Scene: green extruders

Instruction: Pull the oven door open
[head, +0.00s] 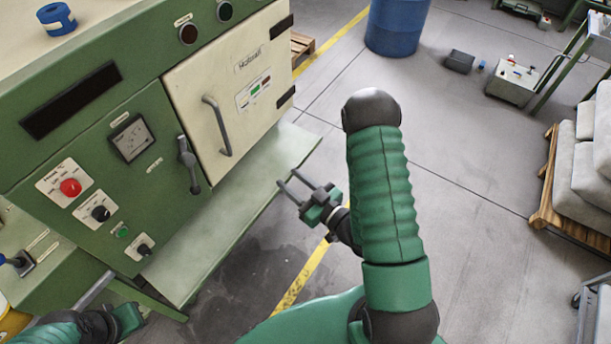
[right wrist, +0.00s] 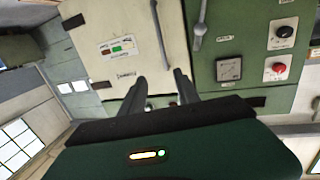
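The oven door (head: 228,88) is a cream panel on the green machine and looks closed. Its grey bar handle (head: 217,126) stands upright at the door's left side. A dark latch lever (head: 188,165) sits on the green panel left of the door. My right gripper (head: 288,184) is open and empty, below and right of the handle and apart from it. In the right wrist view the door (right wrist: 128,45) and its handle (right wrist: 160,32) lie beyond my two fingers. My left gripper (head: 120,318) is partly in view at the bottom left; its fingers cannot be made out.
A green ledge (head: 235,205) juts out below the door. The control panel has a red knob (head: 70,187) and a gauge (head: 131,140). A blue barrel (head: 397,25) and a pallet with sacks (head: 545,190) stand farther off.

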